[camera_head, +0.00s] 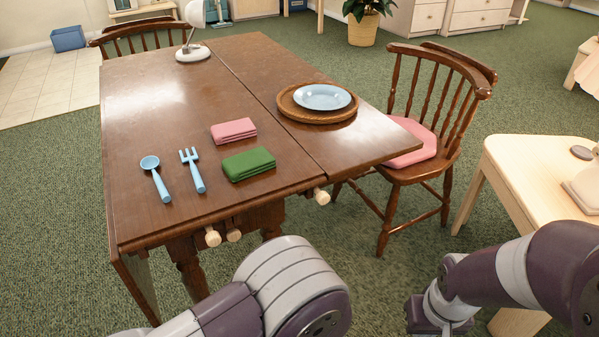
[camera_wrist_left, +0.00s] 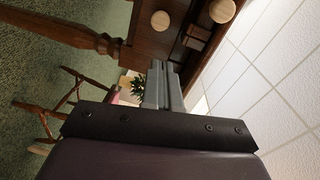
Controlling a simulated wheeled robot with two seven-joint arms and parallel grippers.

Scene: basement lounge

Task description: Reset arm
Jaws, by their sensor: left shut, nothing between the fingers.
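My left gripper (camera_wrist_left: 163,88) shows in the left wrist view with its two grey fingers together and nothing between them. It is below the tabletop level, near the wooden table's leg and round knobs. In the head view, my left arm enters at the bottom, in front of the table's near edge, and its gripper is out of frame. My right arm enters from the right, between the brown table and the pale table. Its far end is cut off by the bottom edge, and no right fingers show.
The wooden table (camera_head: 150,95) holds a blue spoon (camera_head: 155,178), blue fork (camera_head: 192,170), pink cloth (camera_head: 233,131), green cloth (camera_head: 248,164), lamp (camera_head: 194,53) and blue plate (camera_head: 322,97) on a round tray (camera_head: 292,107). A chair (camera_head: 440,110) and pale table (camera_head: 530,165) stand at right.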

